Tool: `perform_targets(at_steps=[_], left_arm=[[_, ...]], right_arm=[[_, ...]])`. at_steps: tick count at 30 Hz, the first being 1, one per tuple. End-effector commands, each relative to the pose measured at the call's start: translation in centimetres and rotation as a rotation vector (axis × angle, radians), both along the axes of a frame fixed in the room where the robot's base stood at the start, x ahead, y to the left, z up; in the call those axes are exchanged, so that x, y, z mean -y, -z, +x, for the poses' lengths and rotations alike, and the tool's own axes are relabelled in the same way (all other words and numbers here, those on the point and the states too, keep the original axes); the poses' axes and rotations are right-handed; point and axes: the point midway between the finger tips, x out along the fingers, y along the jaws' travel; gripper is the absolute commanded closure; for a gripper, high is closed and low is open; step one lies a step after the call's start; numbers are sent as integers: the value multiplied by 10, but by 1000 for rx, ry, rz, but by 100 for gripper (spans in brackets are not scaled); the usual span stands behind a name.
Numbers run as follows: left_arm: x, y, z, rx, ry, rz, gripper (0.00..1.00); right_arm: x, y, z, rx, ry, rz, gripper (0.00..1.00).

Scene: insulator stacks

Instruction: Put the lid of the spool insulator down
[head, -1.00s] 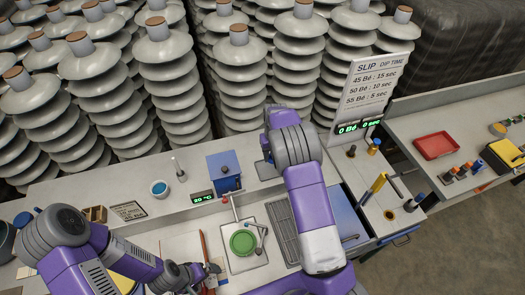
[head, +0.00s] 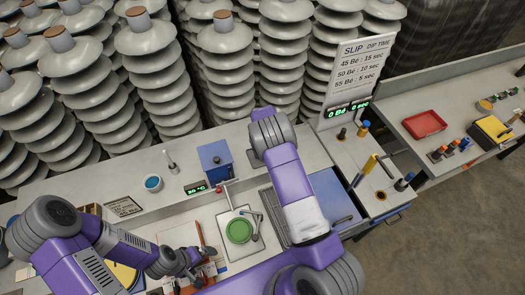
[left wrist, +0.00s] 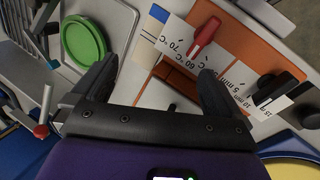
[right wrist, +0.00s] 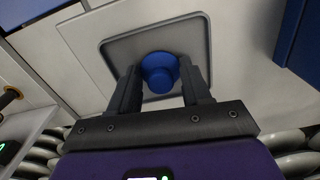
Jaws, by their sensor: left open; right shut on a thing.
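My right gripper (right wrist: 160,66) is shut on a round blue knob (right wrist: 160,82) in the right wrist view. Behind the knob is a grey square panel with a raised rim (right wrist: 200,28); I cannot tell whether knob and panel are joined. In the head view the right gripper is hidden by my arm. My left gripper (head: 194,264) is open and empty over the bench front, left of the green round dish (head: 239,230). The left wrist view shows its spread fingers (left wrist: 158,74) above a printed card (left wrist: 190,45). No spool insulator can be made out for certain.
Tall stacks of grey insulators (head: 150,75) stand behind the bench. A red tray (head: 425,124) lies on the right-hand table. A red-handled tool (left wrist: 205,32) is near my left fingers.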

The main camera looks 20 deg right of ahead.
Motion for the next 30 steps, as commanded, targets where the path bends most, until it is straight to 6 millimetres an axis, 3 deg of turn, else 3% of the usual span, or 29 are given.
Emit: perform_targets(at_steps=[11, 12, 16, 26, 30], left_arm=[[0, 4, 0, 0, 0, 0, 0], [0, 3, 0, 0, 0, 0, 0], [0, 3, 0, 0, 0, 0, 0], [0, 0, 0, 0, 0, 0, 0], [0, 1, 0, 0, 0, 0, 0]], right_arm=[[0, 6, 1, 2, -1, 0, 85], [0, 5, 1, 2, -1, 0, 46], [0, 4, 1, 2, -1, 0, 26], [0, 2, 1, 2, -1, 0, 26], [0, -13, 2, 7, -1, 0, 26]])
